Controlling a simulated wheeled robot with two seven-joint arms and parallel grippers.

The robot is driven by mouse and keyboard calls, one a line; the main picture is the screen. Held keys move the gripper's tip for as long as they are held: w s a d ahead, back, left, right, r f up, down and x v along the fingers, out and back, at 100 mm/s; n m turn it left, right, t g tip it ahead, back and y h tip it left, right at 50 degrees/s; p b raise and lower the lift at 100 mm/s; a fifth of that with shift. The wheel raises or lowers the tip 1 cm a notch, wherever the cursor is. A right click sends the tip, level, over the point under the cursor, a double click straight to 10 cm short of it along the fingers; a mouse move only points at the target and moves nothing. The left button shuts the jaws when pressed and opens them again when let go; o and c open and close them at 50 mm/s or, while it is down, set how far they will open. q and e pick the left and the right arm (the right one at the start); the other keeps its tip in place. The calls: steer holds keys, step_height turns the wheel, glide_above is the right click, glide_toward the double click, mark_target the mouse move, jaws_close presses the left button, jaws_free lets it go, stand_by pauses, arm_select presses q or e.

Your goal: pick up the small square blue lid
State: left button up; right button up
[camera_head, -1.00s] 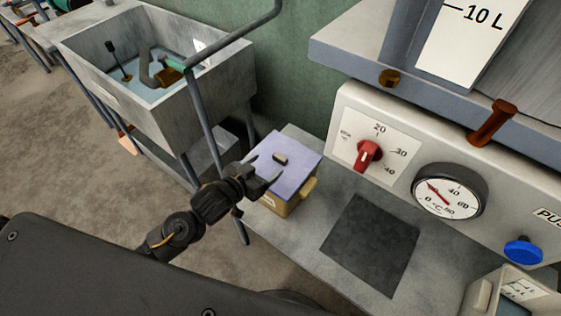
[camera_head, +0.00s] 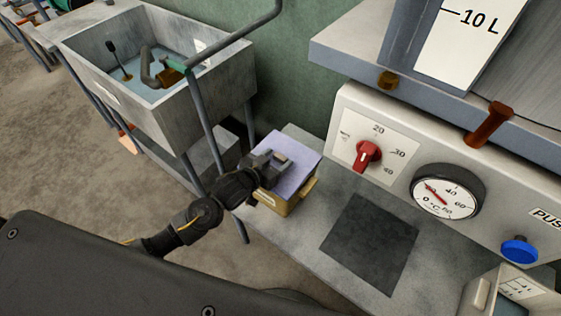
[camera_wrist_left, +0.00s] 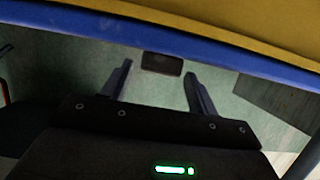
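The square blue lid (camera_head: 302,149) lies flat on a yellow box (camera_head: 303,196) on the grey bench. A small dark knob (camera_head: 281,157) stands up from the lid's middle. My left gripper (camera_head: 273,158) reaches over the lid from the left, its tips close to the knob and hiding part of the lid. In the left wrist view, the lid's edge (camera_wrist_left: 90,29) crosses the top. The two fingers there are spread apart, with the knob (camera_wrist_left: 162,64) between or just beyond their tips. Contact cannot be told. My right gripper is not in view.
A panel with a red knob (camera_head: 367,155) and a round gauge (camera_head: 447,191) stands behind the bench. A dark square plate (camera_head: 370,243) lies flat to the right of the box.

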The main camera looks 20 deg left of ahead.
mark_target(276, 165)
arm_select(q)
steer(key=c, duration=0.9)
step_height(276, 165, up, 10)
steer(key=shift+p, duration=0.3)
